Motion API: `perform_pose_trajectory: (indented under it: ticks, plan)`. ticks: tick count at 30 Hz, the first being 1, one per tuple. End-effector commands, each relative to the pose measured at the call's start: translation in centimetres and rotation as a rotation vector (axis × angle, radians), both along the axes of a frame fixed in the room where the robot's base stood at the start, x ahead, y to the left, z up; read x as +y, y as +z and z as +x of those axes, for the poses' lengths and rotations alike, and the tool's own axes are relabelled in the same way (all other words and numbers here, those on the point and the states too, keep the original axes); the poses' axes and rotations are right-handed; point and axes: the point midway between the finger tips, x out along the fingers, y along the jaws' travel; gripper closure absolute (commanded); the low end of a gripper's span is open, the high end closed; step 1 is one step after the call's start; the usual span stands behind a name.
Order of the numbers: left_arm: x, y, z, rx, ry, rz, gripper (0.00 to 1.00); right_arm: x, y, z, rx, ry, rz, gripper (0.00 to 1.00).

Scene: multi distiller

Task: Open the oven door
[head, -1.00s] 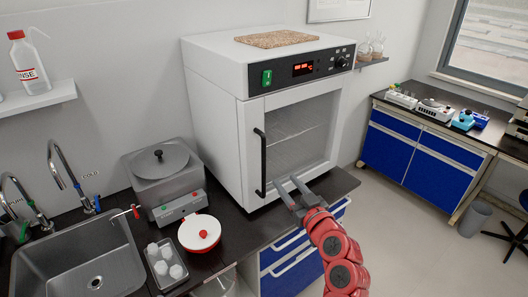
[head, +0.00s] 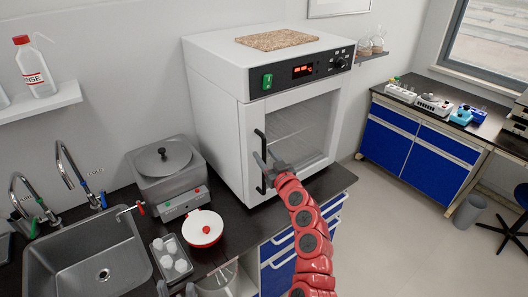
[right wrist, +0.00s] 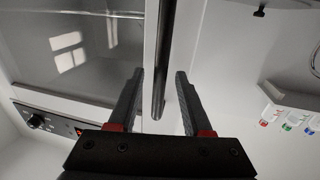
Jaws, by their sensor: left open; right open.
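The white oven (head: 215,85) stands on the dark counter with its glass door (head: 300,130) shut. The door's black vertical handle (head: 261,141) is on the left side of the door. My right gripper (head: 263,160) is open at the handle's lower half. In the right wrist view, the dark handle bar (right wrist: 165,55) runs between the two open fingers (right wrist: 158,85), with a gap visible on each side.
A brown mat (head: 277,40) lies on top. Open floor (head: 400,225) lies to the right.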

Motion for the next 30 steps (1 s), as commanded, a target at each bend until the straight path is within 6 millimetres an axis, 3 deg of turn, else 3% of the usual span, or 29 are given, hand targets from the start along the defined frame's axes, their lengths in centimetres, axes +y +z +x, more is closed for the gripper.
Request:
perform_pose_trajectory:
  ticks: [16, 24, 30]
  plan:
    - [-0.01, 0.33, 0.01, 0.000, 0.000, 0.000, 0.50, 0.45, -0.12, 1.12, 0.003, -0.001, -0.001, 0.50]
    - [0.00, 0.34, 0.00, 0.000, 0.000, 0.000, 0.50, 0.47, -0.12, 1.12, 0.003, -0.001, -0.001, 0.99]
    - [0.00, 0.35, 0.00, 0.000, 0.000, 0.000, 0.50, 0.47, -0.11, 1.12, 0.003, -0.001, -0.001, 1.00]
